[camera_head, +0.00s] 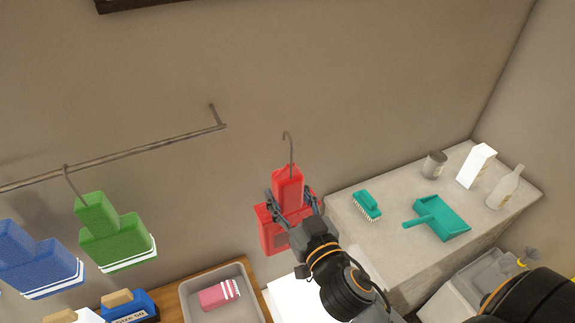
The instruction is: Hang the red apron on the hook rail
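The red apron (272,233) has a wire hook (288,145) sticking up from its top. One of my grippers (293,205) is closed around the apron's upper part and holds it in the air, right of the rail. Its arm comes in from the lower right, so it is my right gripper. The hook rail (120,154) is a metal bar on the wall at the left, and the apron is apart from it. A green apron (115,238) and a blue apron (38,262) hang from the rail at the left. My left gripper is not in view.
A grey counter (350,215) at the right holds a teal brush (367,205), a teal dustpan (440,218), a can (434,164), a white carton (476,166) and a bottle (505,188). A grey tray (250,297) with a pink item (219,294) sits below. The rail's right part is bare.

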